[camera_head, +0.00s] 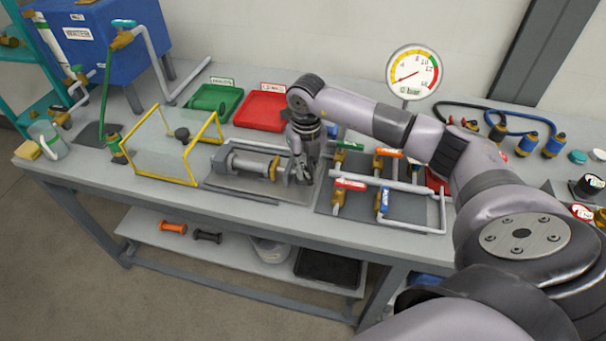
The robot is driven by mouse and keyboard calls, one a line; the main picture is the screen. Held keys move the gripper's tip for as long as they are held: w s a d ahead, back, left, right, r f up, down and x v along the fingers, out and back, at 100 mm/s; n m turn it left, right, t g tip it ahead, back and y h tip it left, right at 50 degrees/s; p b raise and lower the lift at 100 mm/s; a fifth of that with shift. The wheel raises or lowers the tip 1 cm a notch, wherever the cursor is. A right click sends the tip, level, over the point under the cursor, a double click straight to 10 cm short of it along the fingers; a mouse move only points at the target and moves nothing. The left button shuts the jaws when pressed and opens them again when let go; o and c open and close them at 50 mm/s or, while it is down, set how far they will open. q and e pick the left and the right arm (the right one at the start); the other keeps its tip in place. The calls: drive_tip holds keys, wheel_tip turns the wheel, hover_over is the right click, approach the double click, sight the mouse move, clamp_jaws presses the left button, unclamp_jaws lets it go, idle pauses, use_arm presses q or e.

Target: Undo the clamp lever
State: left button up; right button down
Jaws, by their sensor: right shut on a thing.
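A grey cylindrical housing (247,164) lies on its side on a flat grey plate at the middle of the bench. A brass-coloured clamp band (274,168) rings its right end. My right gripper (300,174) points down at the right end of the housing, right beside the band. It is shut on the clamp lever, which its fingers and wrist mostly hide; the lever's exact angle cannot be told. My left gripper is not in view.
A yellow-framed clear guard (190,163) stands left of the housing. A pipe manifold with coloured valve handles (350,184) is close on the right. Green (216,99) and red (262,110) trays lie behind. A round pressure gauge (412,72) stands at the back.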

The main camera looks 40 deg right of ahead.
drive_tip(key=n+b, duration=0.1)
drive_tip(key=n, duration=0.1)
drive_tip(key=d+n+b, duration=0.1)
drive_tip(key=n+b, duration=0.1)
drive_tip(key=n, duration=0.1)
drive_tip(key=shift+d+f+n+b, duration=0.1)
drive_tip(key=shift+d+n+b, duration=0.15)
drive_tip(key=shift+n+b, duration=0.1)
drive_tip(key=n+b, duration=0.1)
drive_tip(key=n, duration=0.2)
drive_tip(key=shift+w+d+b, duration=0.2)
drive_tip(key=shift+d+b, duration=0.1)
drive_tip(key=shift+b, duration=0.05)
drive_tip(key=shift+w+d+n+b, duration=0.2)
drive_tip(key=shift+n+b, duration=0.2)
drive_tip(key=shift+n, duration=0.65)
drive_tip(key=shift+r, duration=0.2)
drive_tip(key=c, duration=1.8)
unclamp_jaws()
wheel_tip(320, 180, up, 12)
drive_tip(key=shift+s, duration=0.1)
